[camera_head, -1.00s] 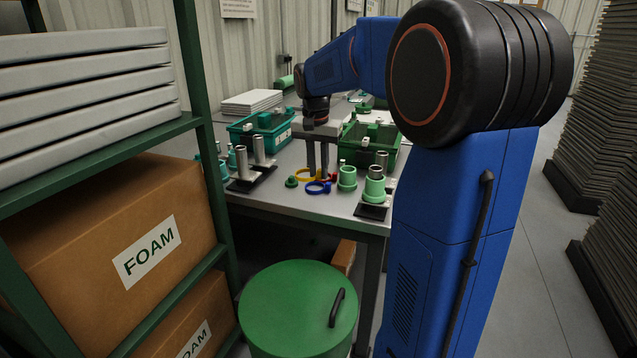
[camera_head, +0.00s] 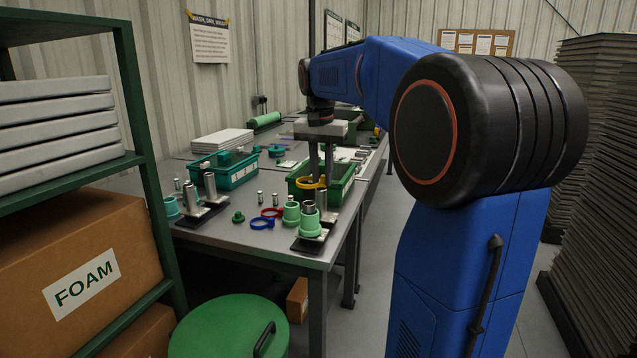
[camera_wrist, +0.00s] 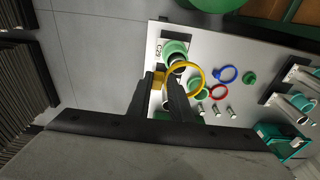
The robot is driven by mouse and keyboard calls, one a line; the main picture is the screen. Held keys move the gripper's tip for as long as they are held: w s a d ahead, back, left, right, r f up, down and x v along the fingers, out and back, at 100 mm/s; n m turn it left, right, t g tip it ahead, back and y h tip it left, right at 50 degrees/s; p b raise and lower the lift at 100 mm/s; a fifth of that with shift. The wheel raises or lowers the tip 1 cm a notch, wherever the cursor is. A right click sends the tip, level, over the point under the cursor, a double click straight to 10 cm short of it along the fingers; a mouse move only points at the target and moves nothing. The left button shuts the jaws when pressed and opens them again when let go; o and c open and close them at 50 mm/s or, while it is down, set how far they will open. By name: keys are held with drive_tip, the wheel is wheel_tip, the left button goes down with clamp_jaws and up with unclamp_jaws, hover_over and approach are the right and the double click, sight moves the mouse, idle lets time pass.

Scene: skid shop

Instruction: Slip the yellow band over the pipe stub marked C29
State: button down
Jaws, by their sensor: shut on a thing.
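My gripper (camera_head: 321,183) is shut on the yellow band (camera_head: 309,185), gripping its tab. In the wrist view the band's ring (camera_wrist: 203,72) sticks out to the right of my fingertips (camera_wrist: 159,80). The pipe stub marked C29 (camera_wrist: 178,66) is a metal tube with a green collar (camera_wrist: 176,47) on a dark base, its label (camera_wrist: 158,48) beside it. In the head view this stub appears to be the front one (camera_head: 308,207), upright near the table's corner. The band is above it and apart from it. In the wrist view the ring partly overlaps the tube's end.
A green cup (camera_head: 291,212) stands close beside the stub. A blue band (camera_head: 262,223), a red band (camera_head: 272,212) and a green knob (camera_head: 238,217) lie to the left. Other stubs (camera_head: 210,186) stand further left. A green crate (camera_head: 338,190) and a teal crate (camera_head: 240,176) stand behind.

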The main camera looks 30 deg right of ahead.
drive_tip(key=shift+s+d+f, duration=0.1)
drive_tip(key=shift+d+f, duration=0.05)
drive_tip(key=shift+f, duration=2.4)
drive_tip(key=shift+f, duration=1.85)
idle(1.9)
drive_tip(key=shift+r, duration=0.7)
drive_tip(key=shift+f, duration=0.35)
idle(0.6)
